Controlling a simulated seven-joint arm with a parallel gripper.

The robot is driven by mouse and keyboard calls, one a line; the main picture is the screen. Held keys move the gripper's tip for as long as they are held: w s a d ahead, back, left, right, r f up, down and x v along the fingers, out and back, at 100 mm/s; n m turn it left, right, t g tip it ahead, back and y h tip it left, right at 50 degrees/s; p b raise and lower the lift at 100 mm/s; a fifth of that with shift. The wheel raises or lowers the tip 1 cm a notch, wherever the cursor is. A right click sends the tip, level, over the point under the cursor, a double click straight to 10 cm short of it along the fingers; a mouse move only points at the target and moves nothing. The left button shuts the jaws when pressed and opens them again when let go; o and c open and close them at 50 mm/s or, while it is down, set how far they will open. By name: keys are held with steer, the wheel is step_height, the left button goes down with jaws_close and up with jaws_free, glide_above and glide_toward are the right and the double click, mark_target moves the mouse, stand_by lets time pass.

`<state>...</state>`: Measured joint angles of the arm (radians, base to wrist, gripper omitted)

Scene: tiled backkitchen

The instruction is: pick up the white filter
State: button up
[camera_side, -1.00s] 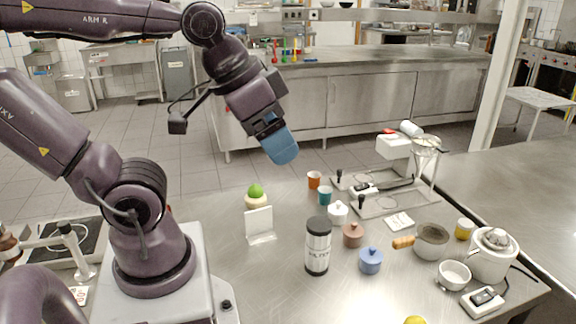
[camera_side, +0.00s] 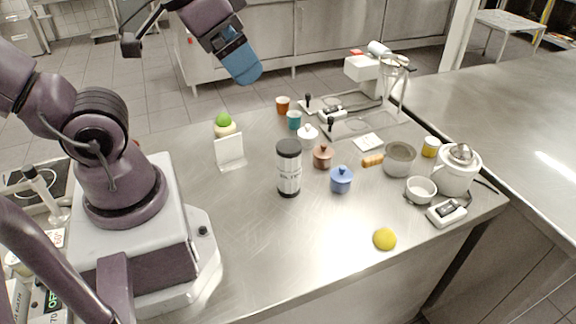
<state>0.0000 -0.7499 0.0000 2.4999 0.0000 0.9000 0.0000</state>
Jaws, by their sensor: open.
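A flat white square piece (camera_side: 368,142), which looks like the white filter, lies on the steel table in front of the metal stand with the white machine. A white lining in the holder (camera_side: 397,62) on that stand is too small to make out. My gripper (camera_side: 243,68) has blue fingers and is open. It hangs high up, to the left of the flat white piece and well apart from it. The gap between the fingers is hard to see from this side.
A black-and-white tumbler (camera_side: 289,170), a blue lidded jar (camera_side: 341,180), a brown jar (camera_side: 323,157) and a white jar (camera_side: 307,137) stand left of the flat piece. A grey pot (camera_side: 400,160) stands right of it. The table's front is mostly clear around a lemon (camera_side: 384,239).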

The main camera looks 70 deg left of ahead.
steer(key=m+g+y, duration=0.2)
steer(key=m+y, duration=1.4)
steer(key=m, duration=0.4)
glide_toward(289, 161)
steer(key=s+f, duration=0.1)
steer(key=s+a, duration=0.1)
steer(key=s, duration=0.1)
steer(key=s+f, duration=0.1)
steer(key=s, duration=0.1)
steer(key=shift+a+f, duration=0.2)
steer(key=shift+f, duration=0.15)
steer(key=w+a+t, duration=0.1)
steer(key=w+a, duration=0.1)
steer(key=a, duration=0.1)
steer(key=w+a+m+t, duration=0.1)
steer(key=w+a, duration=0.2)
steer(key=a, duration=0.1)
steer(key=w+a+r+m+t, duration=0.1)
steer(key=w+a, duration=0.2)
steer(key=a, duration=0.1)
steer(key=shift+w+r+y, duration=0.1)
steer(key=shift+w+y, duration=0.1)
steer(key=shift+y, duration=0.1)
